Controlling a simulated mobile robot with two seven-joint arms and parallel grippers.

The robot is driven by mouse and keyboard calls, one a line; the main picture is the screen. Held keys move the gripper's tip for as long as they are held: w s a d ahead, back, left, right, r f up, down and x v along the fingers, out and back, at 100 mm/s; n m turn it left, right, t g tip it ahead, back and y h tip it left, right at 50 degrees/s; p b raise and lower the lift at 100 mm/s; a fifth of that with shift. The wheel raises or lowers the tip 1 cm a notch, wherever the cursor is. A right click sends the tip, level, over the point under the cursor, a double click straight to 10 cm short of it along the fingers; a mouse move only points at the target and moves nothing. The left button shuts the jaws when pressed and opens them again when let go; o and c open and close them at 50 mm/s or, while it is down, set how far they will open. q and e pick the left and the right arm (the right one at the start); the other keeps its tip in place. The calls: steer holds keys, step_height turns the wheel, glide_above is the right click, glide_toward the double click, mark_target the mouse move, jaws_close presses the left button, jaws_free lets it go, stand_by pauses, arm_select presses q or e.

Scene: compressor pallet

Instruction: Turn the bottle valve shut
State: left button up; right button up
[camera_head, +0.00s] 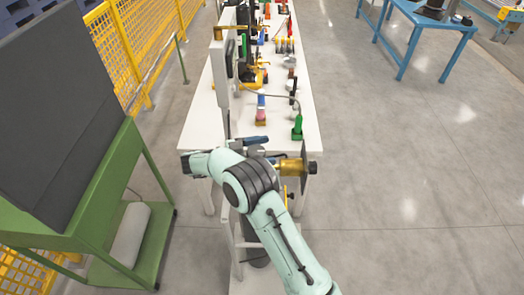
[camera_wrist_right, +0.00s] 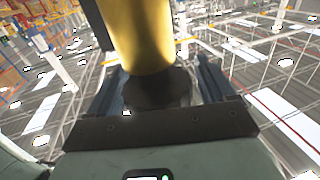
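The bottle valve shows in the head view as a gold cylindrical body (camera_head: 291,167) at the near end of the white table, with a dark fitting at its right. In the right wrist view its yellow body (camera_wrist_right: 139,35) comes down from the top and ends in a black knob (camera_wrist_right: 155,88). My right gripper (camera_wrist_right: 160,85) has its blue fingers spread on both sides of this knob; a narrow gap shows at the right finger. In the head view the blue fingers of my right gripper (camera_head: 264,149) lie just left of the gold body. My left gripper is out of view.
The white table (camera_head: 308,105) holds several coloured tools and fittings, with a green-based one (camera_head: 297,128) near the front. A green stand with a dark panel (camera_head: 62,90) is at left, before a yellow fence (camera_head: 120,50).

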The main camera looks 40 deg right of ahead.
steer(key=shift+a+f, duration=0.1)
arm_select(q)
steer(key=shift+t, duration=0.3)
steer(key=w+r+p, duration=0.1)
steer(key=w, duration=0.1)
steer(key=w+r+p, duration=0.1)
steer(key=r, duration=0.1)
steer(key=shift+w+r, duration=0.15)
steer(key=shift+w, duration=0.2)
arm_select(e)
steer(key=v, duration=1.3)
steer(key=shift+w, duration=0.2)
steer(key=shift+s+a, duration=0.1)
